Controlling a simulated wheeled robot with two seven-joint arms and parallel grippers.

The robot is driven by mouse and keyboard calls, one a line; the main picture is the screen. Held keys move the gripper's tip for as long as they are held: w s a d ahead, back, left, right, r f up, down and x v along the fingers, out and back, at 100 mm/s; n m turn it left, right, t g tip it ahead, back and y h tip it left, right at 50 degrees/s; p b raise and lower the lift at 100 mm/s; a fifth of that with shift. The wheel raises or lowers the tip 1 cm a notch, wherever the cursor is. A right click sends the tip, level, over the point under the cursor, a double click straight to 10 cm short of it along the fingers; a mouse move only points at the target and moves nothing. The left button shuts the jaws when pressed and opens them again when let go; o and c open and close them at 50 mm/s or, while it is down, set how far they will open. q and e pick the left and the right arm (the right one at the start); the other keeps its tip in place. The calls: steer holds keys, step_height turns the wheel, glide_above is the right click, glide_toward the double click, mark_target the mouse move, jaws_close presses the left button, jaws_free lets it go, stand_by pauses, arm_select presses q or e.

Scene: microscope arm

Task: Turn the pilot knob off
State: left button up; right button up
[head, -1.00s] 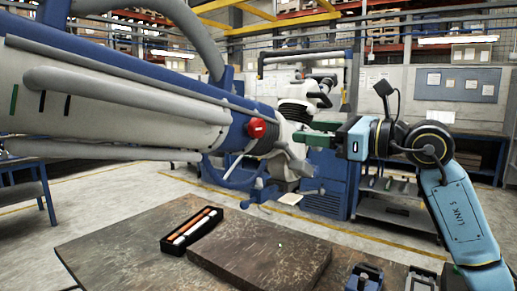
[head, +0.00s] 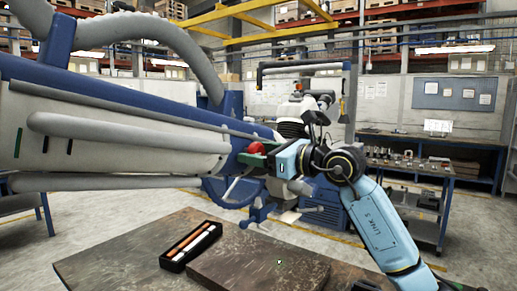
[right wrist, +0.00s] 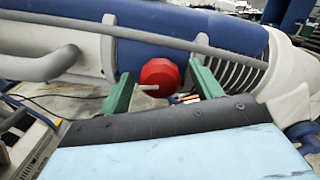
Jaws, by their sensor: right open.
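The red round pilot knob (head: 255,148) sits on the blue section of the large blue and white arm (head: 130,88) that comes in from the left. My right gripper (head: 252,157) is at the knob, with its green fingers partly covering it in the head view. In the right wrist view the knob (right wrist: 160,74) shows between the two open green fingers (right wrist: 159,70), with a gap on each side. A white mark on the knob lies about level, towards its lower left. I cannot tell how deep the knob sits between the fingers. My left gripper is not in view.
A wooden table (head: 120,250) below holds a dark slab (head: 258,268) and a black tray (head: 178,264) of coloured sticks. A grey pipe (right wrist: 200,40) runs along the arm close above the knob. A workbench (head: 400,165) stands at the back right.

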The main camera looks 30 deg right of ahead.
steer(key=shift+w+a, duration=0.1)
steer(key=shift+w, duration=0.1)
steer(key=c, duration=1)
